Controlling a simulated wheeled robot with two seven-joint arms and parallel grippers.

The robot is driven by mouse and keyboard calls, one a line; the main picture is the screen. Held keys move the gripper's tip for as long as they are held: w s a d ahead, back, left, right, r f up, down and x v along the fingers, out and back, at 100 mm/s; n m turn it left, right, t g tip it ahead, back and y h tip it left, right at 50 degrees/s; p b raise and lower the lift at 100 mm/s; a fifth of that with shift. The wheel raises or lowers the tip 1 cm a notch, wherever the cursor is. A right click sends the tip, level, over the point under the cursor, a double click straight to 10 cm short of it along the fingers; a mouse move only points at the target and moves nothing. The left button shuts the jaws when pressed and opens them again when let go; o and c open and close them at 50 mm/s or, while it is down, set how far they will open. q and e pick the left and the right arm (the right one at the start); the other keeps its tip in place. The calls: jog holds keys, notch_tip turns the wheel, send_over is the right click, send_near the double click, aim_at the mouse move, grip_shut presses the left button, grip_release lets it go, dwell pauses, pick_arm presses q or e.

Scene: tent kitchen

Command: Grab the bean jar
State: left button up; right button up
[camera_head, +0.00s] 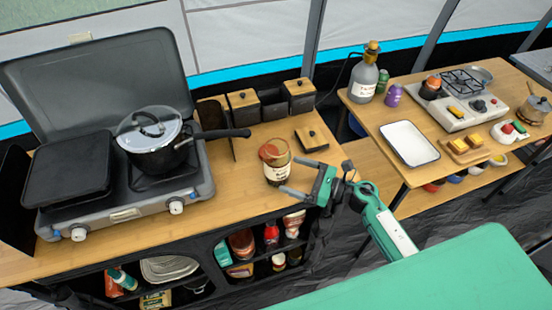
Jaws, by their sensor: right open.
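The bean jar (275,163) is a glass jar with brown contents and a pale label. It stands upright on the wooden counter (240,195), near the front edge. My right gripper (287,177) is open, with its two fingers reaching left toward the jar. One finger overlaps the jar's right side in the picture and the other passes below it near the counter edge. I cannot tell whether the fingers touch the jar. Nothing is held. My left gripper is out of the picture.
A camping stove (130,200) with a black pot (160,150) stands left of the jar. A second table (385,115) at right holds a white tray (409,143). Shelves with goods are below the counter.

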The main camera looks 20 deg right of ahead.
aim_at(288, 170)
jog(key=shift+w+a, duration=0.35)
jog(key=shift+a, duration=0.05)
jog(key=shift+w+a+r+p, duration=0.45)
jog(key=shift+w+a+p, duration=0.15)
jog(key=shift+p, duration=0.25)
jog(key=p+x, duration=0.1)
jog(key=x, duration=0.2)
jog(key=shift+w+p, duration=0.2)
jog(key=shift+p, duration=0.1)
jog(key=shift+w+a+f, duration=0.1)
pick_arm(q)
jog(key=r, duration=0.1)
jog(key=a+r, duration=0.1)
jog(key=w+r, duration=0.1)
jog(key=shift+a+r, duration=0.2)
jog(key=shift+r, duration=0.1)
pick_arm(e)
jog(key=shift+f, duration=0.1)
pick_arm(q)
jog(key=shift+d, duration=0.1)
pick_arm(e)
jog(key=shift+c, duration=0.4)
jog(key=c, duration=1.2)
